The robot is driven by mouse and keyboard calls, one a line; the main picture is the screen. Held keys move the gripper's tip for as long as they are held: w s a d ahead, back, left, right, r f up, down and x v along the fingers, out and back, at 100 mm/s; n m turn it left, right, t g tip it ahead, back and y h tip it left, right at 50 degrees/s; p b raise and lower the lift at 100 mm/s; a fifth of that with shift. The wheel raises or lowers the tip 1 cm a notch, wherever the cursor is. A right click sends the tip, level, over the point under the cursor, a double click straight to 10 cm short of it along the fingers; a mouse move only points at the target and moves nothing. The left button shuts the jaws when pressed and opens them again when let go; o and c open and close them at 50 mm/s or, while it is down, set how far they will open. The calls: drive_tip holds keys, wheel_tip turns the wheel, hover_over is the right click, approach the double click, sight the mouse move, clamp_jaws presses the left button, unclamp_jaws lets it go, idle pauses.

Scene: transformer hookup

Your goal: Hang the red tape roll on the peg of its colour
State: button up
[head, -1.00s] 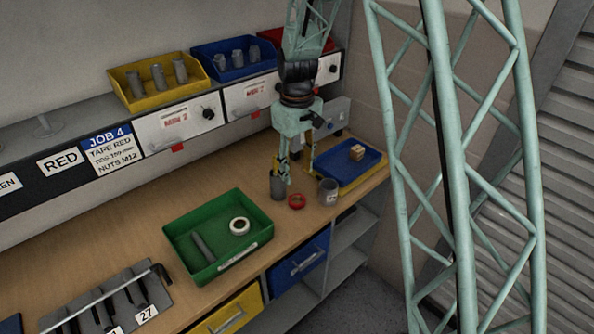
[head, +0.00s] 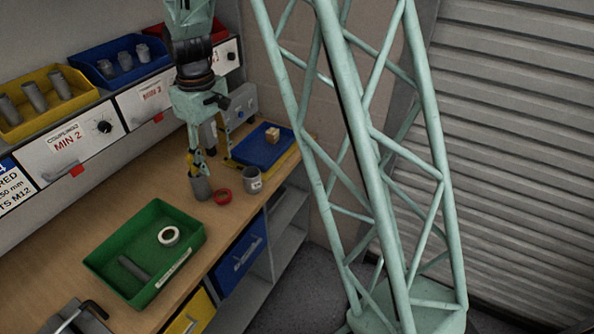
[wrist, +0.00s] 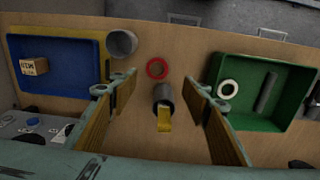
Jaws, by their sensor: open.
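The red tape roll (head: 222,197) lies flat on the wooden bench, between a grey cup with a yellow item in it and a grey mug. In the wrist view the roll (wrist: 157,68) shows whole, beyond the cup and between the lines of the fingers. My gripper (head: 211,161) points down above the bench, at the cup; its fingers (wrist: 160,88) are wide apart with nothing held. I cannot tell its exact height. The peg for red is not in view now.
The grey cup (wrist: 163,98) stands close between my fingers; the mug (head: 253,180) is beside the roll. A green tray (head: 105,258) holds a white tape roll (head: 169,236) and a grey rod. A blue tray (head: 282,152) holds a small box. Shelf bins (head: 8,128) line the back.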

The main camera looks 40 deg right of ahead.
drive_tip(key=s+r+m+t, duration=0.2)
drive_tip(key=s+r, duration=1.5)
drive_tip(key=r, duration=0.3)
drive_tip(key=s+r+m, duration=0.1)
drive_tip(key=s+r, duration=0.1)
drive_tip(key=s, duration=1)
drive_tip(key=s+r+m+t, duration=0.1)
drive_tip(key=s+r, duration=0.2)
drive_tip(key=s, duration=1)
drive_tip(key=shift+r+m+t, duration=0.25)
drive_tip(key=shift+m+t, duration=0.05)
drive_tip(key=shift+m, duration=0.1)
drive_tip(key=shift+d, duration=0.1)
drive_tip(key=shift+c, duration=0.5)
drive_tip(key=shift+c, duration=1.2)
drive_tip(key=shift+s+r, duration=0.1)
